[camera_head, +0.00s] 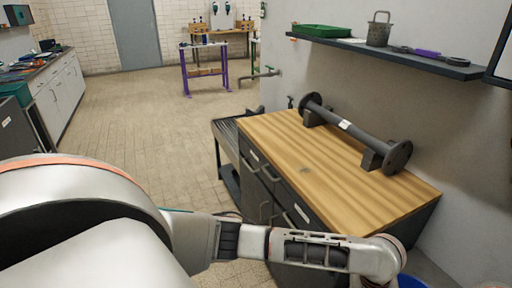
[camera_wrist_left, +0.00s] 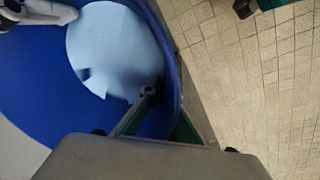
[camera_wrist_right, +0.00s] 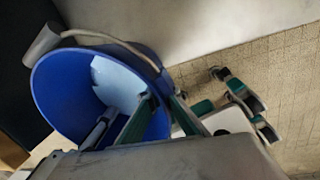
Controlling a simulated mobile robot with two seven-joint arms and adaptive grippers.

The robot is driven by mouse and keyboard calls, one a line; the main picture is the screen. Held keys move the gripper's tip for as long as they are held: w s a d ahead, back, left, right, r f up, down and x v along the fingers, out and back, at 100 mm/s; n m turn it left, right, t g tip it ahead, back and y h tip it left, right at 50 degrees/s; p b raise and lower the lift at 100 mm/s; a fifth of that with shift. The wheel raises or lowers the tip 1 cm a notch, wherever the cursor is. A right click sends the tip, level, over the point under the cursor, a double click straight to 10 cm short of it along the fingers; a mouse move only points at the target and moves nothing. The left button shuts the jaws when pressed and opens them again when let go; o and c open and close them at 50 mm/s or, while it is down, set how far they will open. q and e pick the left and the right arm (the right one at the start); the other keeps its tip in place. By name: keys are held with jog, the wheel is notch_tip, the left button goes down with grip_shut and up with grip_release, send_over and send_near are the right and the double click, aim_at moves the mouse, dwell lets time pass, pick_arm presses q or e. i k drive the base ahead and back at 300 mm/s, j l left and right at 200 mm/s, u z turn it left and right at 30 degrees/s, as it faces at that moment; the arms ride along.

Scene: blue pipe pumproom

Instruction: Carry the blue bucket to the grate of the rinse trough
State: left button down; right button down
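The blue bucket (camera_head: 411,282) shows only as a sliver of rim at the bottom right of the head view, partly behind my left arm. In the left wrist view my left gripper (camera_wrist_left: 166,98) is shut on the bucket's rim (camera_wrist_left: 157,35), one finger inside and one outside. In the right wrist view my right gripper (camera_wrist_right: 162,97) is likewise shut on the rim of the bucket (camera_wrist_right: 60,95). The bucket's grey grip (camera_wrist_right: 42,45) and pale handle hang at its side. The rinse trough (camera_head: 226,150), with a dark slatted grate (camera_head: 228,128), stands beyond the wooden-topped cabinet.
The wooden-topped cabinet (camera_head: 300,150) bears a flanged pipe (camera_head: 345,125) on blocks. A wall shelf (camera_head: 400,55) is above it. A tap (camera_head: 262,75) juts from the wall beyond the trough. Tiled floor (camera_head: 150,110) lies open left of the trough. A counter (camera_head: 60,90) lines the left.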

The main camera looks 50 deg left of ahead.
aim_at(235, 128)
jog(key=k, duration=0.35)
jog(key=k+u, duration=0.2)
jog(key=j+u, duration=0.15)
jog(key=u, duration=2.05)
jog(key=i+l, duration=0.2)
jog(key=i, duration=0.2)
jog(key=i+l, duration=0.2)
jog(key=i, duration=0.25)
jog(key=i+l, duration=0.2)
jog(key=i, duration=0.2)
jog(key=i+l, duration=0.15)
jog(key=i, duration=0.25)
